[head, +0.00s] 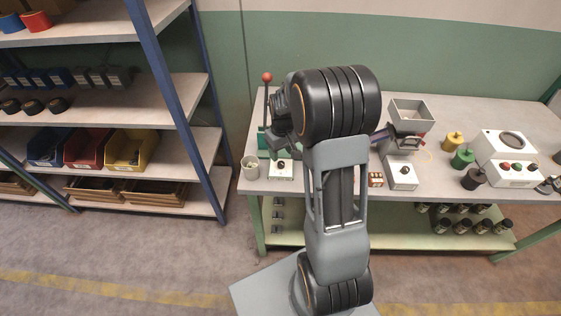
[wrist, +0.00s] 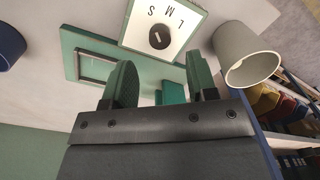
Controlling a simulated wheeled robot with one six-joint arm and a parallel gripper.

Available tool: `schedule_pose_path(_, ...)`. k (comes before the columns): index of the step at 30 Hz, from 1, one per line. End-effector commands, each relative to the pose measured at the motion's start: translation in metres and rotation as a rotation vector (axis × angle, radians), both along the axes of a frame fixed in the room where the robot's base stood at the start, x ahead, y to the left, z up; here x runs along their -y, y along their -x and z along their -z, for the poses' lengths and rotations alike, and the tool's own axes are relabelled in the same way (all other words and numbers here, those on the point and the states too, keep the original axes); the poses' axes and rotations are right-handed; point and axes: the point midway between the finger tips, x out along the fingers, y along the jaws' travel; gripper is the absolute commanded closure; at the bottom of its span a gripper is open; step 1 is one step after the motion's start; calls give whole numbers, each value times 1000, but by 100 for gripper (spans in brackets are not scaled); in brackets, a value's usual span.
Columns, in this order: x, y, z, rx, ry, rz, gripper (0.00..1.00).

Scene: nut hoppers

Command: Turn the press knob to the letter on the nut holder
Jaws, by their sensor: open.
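The press (head: 263,140) stands at the table's left end, with a lever topped by a red ball (head: 267,77). In front of it is a white knob panel (head: 281,174), also in the wrist view (wrist: 188,20), with the letters S, M and L. The round black knob (wrist: 160,38) has a small pale mark; I cannot tell which letter it points to. My gripper (wrist: 158,82) is open and empty, its green fingers apart and short of the knob. My arm hides much of the press in the head view. I cannot make out the nut holder or its letter.
A grey cup (head: 250,169) stands left of the panel, close beside one finger in the wrist view (wrist: 246,56). Right of my arm are another white knob box (head: 401,174), a grey hopper (head: 408,110) and coloured cylinders (head: 462,158). A shelf rack (head: 190,140) stands left.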

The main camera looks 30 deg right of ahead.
Motion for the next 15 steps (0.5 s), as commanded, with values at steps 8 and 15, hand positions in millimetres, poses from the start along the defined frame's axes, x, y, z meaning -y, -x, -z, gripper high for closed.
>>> schedule_pose_path(8,-1,0,38,-1,-1,0,47)
schedule_pose_path(15,-1,0,50,1,1,1,47)
